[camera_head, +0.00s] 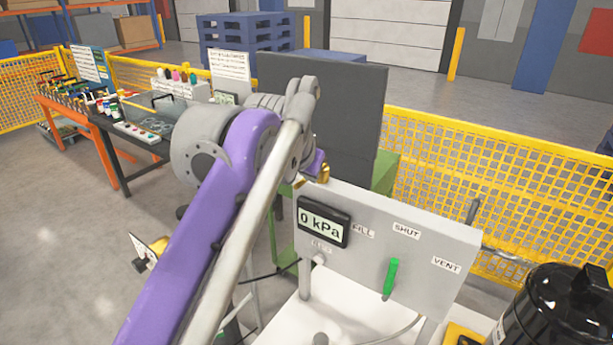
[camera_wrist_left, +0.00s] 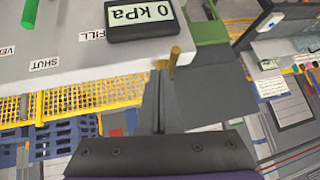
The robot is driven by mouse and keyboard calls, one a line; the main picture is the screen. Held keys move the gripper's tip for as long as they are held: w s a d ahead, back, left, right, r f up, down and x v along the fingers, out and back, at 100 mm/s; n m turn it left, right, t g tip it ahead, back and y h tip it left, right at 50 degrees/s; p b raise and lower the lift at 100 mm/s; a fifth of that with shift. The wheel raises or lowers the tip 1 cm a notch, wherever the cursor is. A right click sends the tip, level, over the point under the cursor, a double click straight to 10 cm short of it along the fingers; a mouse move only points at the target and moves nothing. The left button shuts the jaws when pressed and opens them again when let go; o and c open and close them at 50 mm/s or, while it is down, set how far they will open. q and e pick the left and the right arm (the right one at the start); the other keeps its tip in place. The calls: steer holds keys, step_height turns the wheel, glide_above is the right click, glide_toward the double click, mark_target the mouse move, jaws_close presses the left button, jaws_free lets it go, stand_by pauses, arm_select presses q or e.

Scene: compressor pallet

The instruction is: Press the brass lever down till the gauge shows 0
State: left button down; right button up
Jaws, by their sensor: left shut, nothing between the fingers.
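The brass lever (camera_wrist_left: 174,62) is a short rod at the panel's edge, near the gauge. In the head view a small brass-coloured piece (camera_head: 325,173) shows above the gauge, mostly behind my arm. My left gripper (camera_wrist_left: 161,76) is shut and empty, its fingertips right beside the brass lever; I cannot tell whether they touch it. My right gripper is not in view.
A green handle (camera_head: 391,277) sits on the panel among the FILL, SHUT and VENT labels. A black tank (camera_head: 560,315) stands at the lower right. A dark board (camera_head: 335,115) rises behind the panel. Yellow mesh fencing (camera_head: 500,195) runs behind; a bench (camera_head: 125,140) is at left.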

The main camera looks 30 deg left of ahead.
arm_select(q)
steer(key=w+d+r+v, duration=0.1)
steer(key=w+v, duration=0.1)
steer(key=v, duration=0.9)
steer(key=shift+r+p, duration=0.2)
steer(key=shift+p, duration=0.2)
steer(key=shift+a, duration=0.1)
steer(key=s+d+f, duration=0.2)
steer(key=s+f, duration=0.2)
steer(key=f, duration=0.9)
steer(key=s+d+f+g+h, duration=0.1)
steer(key=s+d+f, duration=0.2)
steer(key=f, duration=1.1)
steer(key=s+d+f+g, duration=0.1)
steer(key=s+f, duration=0.5)
steer(key=f, duration=0.7)
steer(key=shift+s+d+f+h, duration=0.35)
steer(key=shift+s+d+h, duration=0.05)
steer(key=shift+d, duration=0.45)
